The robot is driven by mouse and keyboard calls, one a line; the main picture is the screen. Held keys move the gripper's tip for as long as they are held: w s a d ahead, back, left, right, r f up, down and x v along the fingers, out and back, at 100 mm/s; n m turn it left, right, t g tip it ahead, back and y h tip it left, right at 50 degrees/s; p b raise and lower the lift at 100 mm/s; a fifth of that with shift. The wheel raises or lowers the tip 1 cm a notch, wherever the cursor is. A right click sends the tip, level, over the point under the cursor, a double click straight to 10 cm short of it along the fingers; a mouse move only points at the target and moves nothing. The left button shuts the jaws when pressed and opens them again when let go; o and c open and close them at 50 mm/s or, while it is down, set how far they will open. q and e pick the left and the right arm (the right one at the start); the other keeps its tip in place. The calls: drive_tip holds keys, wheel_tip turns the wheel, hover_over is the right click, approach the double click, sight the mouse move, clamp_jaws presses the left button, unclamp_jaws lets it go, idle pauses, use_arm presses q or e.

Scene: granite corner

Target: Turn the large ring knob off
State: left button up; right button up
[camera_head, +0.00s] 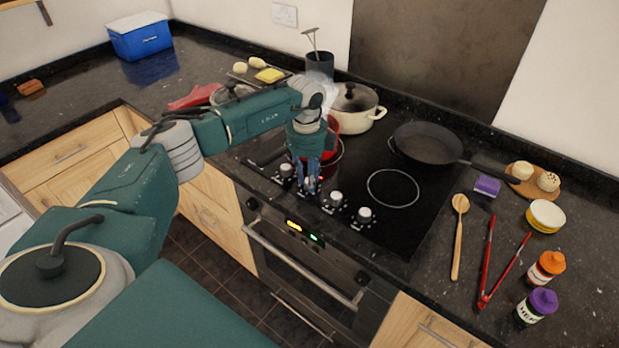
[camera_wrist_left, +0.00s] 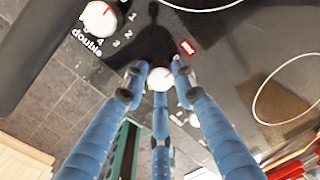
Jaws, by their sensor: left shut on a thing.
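A row of white stove knobs runs along the front edge of the black hob (camera_head: 411,203). My left gripper (camera_head: 309,186) reaches down to the second knob from the left, and its blue fingers mostly hide that knob. In the left wrist view the fingers (camera_wrist_left: 160,75) are closed around this white knob (camera_wrist_left: 160,79). A small red light (camera_wrist_left: 188,46) shows on the hob beside it. The neighbouring knob (camera_wrist_left: 99,17) is marked "double" with numbers and stands free. I cannot read the held knob's marking. My right gripper is not in view.
A red pot (camera_head: 331,146) stands close behind my left gripper, with a cream lidded pot (camera_head: 355,109) farther back. A black frying pan (camera_head: 428,143) sits at the back right. A wooden spoon (camera_head: 458,235) and red tongs (camera_head: 487,262) lie right of the hob.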

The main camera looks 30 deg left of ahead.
use_arm(q)
drive_tip(key=o, duration=1.2)
drive_tip(key=shift+w+a+r, duration=0.1)
drive_tip(key=shift+w+r, duration=0.1)
drive_tip(key=shift+c, duration=0.2)
drive_tip(key=shift+s+f, duration=0.1)
wheel_tip(320, 180, up, 12)
drive_tip(key=shift+s, duration=0.3)
